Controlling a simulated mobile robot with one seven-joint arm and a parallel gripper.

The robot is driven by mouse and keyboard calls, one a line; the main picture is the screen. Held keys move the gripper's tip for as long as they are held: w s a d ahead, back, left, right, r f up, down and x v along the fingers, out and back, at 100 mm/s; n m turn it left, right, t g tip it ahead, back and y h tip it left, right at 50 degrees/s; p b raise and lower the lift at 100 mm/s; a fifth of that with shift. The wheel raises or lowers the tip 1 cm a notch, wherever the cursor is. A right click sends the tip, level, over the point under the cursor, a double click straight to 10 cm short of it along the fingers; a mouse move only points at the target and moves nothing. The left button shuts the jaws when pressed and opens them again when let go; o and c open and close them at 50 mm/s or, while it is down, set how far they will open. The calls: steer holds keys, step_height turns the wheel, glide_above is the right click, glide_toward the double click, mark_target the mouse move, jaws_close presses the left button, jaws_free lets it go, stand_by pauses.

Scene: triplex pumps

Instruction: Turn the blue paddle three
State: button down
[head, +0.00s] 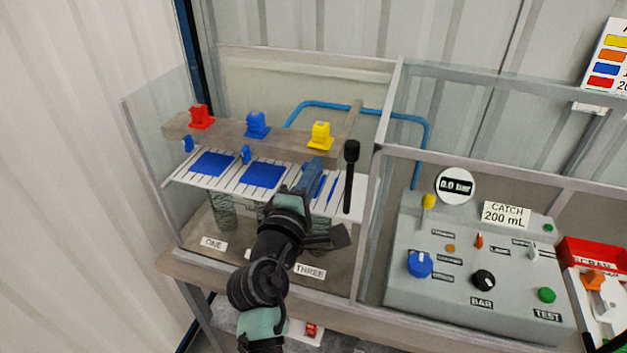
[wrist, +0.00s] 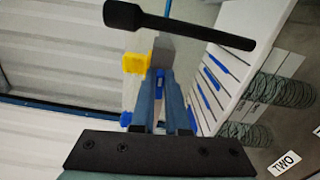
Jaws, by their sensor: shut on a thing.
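My gripper (head: 312,172) reaches into the clear-walled pump case at the right-hand pump, above the label THREE (head: 310,270). It is shut on blue paddle three, which is mostly hidden by the fingers in the head view. In the wrist view a bright blue piece of paddle three (wrist: 159,82) shows between the fingertips (wrist: 160,98). The paddle's exact angle cannot be told. Two like blue paddles stand to the left, one by the first pump (head: 188,143) and one by the middle pump (head: 246,154).
A black upright knob-ended lever (head: 349,180) stands just right of my gripper, and is close in the wrist view (wrist: 190,27). Red (head: 201,117), blue (head: 257,125) and yellow (head: 321,136) caps sit on the beam behind. A grey control panel (head: 460,320) stands right, its gauge reading 0.0 bar.

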steer(key=shift+f+m+b, duration=0.15)
steer(key=shift+m+b, duration=0.2)
steer(key=shift+m, duration=0.15)
steer(key=c, duration=0.9)
jaws_free()
steer(key=shift+s, duration=0.15)
steer(key=b+v, duration=0.2)
steer(key=v, duration=1)
steer(key=shift+s+a, duration=0.15)
steer(key=shift+s, duration=0.2)
